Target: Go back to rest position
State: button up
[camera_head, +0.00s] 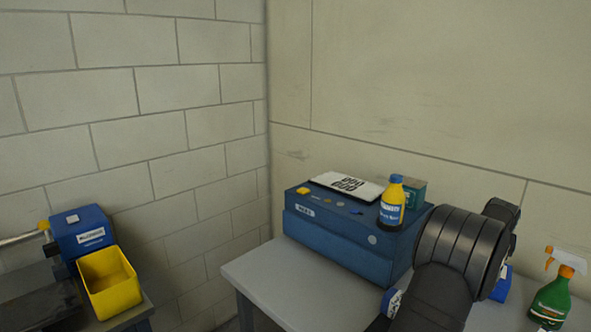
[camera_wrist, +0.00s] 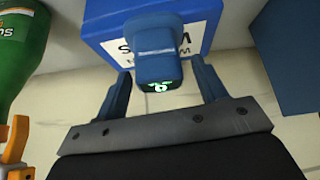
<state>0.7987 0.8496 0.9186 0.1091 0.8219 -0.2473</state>
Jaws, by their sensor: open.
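My gripper (camera_wrist: 160,70) is open, with its two blue fingers apart. Between the fingers is the blue knob-like front part (camera_wrist: 158,62) of a blue box (camera_wrist: 105,32) with a white label and a small green lit mark. I cannot tell whether the fingers touch it. In the head view my dark ribbed arm fills the lower right and my gripper's fingers are hidden. A blue item (camera_head: 503,285) shows partly behind the arm.
A blue case (camera_head: 335,250) on the grey table (camera_head: 270,285) carries a printed white card (camera_head: 348,186) and a yellow bottle (camera_head: 392,205). A green spray bottle (camera_head: 551,303) stands right of my arm. A yellow bin (camera_head: 110,283) sits at left. Walls close the corner behind.

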jog(key=shift+f, duration=0.8)
jog(key=v, duration=1.2)
jog(key=x, duration=1.2)
jog(key=r, duration=1.1)
jog(key=shift+s+d, duration=0.35)
jog(key=s+d+r+n, duration=0.1)
jog(key=s+d+r, duration=0.2)
jog(key=s+d, duration=0.45)
jog(key=s+d+r, duration=0.3)
jog(key=s+d, duration=0.4)
jog(key=s, duration=0.2)
jog(key=s+d+f+n, duration=0.1)
jog(key=s+d+f, duration=0.8)
jog(key=f, duration=0.4)
jog(key=w+f, duration=0.5)
jog(key=w, duration=0.4)
jog(key=shift+d+f, duration=0.25)
jog(key=shift+f, duration=0.15)
